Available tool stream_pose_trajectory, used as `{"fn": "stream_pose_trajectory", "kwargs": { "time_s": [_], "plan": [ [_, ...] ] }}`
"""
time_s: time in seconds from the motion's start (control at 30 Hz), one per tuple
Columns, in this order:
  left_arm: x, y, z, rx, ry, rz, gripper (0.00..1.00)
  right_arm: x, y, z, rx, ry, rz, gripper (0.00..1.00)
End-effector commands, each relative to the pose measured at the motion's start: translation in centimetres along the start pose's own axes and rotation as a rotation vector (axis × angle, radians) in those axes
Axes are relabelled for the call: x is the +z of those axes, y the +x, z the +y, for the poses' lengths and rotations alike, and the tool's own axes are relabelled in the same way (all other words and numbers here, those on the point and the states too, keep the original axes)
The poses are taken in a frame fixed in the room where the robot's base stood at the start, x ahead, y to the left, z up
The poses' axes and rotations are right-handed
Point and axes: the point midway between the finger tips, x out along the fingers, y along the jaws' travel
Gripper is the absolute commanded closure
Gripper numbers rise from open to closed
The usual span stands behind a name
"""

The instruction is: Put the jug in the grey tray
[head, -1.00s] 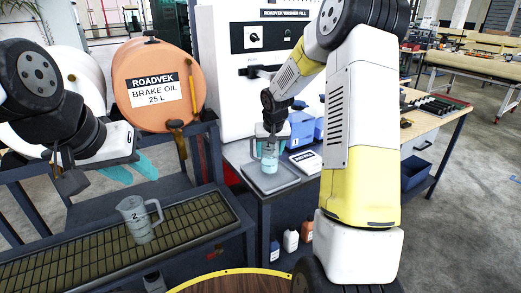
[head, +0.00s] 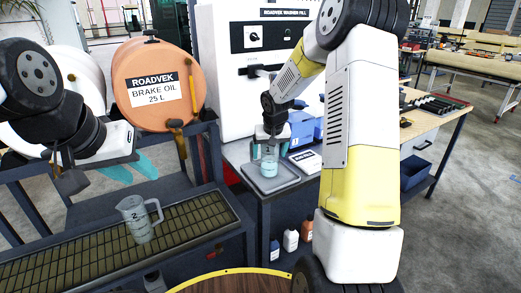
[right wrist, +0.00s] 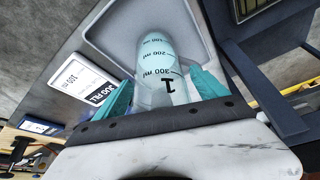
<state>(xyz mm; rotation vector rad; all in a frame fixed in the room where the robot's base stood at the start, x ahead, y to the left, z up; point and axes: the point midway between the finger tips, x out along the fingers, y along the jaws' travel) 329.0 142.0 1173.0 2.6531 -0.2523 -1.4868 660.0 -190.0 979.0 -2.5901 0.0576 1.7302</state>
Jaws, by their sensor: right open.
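A clear jug (head: 269,166) marked "1", with pale blue liquid in it, stands in the grey tray (head: 288,181) at the middle of the head view. The jug (right wrist: 159,68) and tray (right wrist: 113,13) also show in the right wrist view. My right gripper (head: 270,143) is open, with its teal fingers on either side of the jug; whether they touch it I cannot tell. A second clear jug (head: 138,218), marked "2", stands on the slatted grate at the left. My left gripper (head: 132,170) is open and empty above and behind that jug.
An orange brake oil drum (head: 150,65) stands behind my left gripper. A white washer-fill machine (head: 235,90) rises behind the tray. A white labelled card (head: 306,161) and blue containers (head: 301,127) are close to the tray's right. Small bottles (head: 290,239) stand below.

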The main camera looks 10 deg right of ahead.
Motion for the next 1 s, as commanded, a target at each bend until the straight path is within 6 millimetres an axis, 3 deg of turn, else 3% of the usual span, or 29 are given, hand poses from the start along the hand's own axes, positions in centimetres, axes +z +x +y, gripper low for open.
{"fn": "stream_pose_trajectory", "kwargs": {
  "time_s": [0.4,0.7,0.87,1.0],
  "plan": [
    [0.0,0.0,0.0,0.000,0.000,0.000,0.64,0.0,-8.6,0.1,0.001,0.000,0.002,0.18],
    [0.0,0.0,0.0,0.000,0.000,0.000,0.64,0.5,-12.2,-0.1,0.001,-0.005,0.007,0.18],
    [0.0,0.0,0.0,0.000,0.000,0.000,0.64,3.5,-17.6,-0.5,-0.004,-0.020,0.034,0.18],
    [0.0,0.0,0.0,0.000,0.000,0.000,0.64,8.6,-23.4,-1.1,-0.032,-0.032,0.067,0.18]
  ]
}}
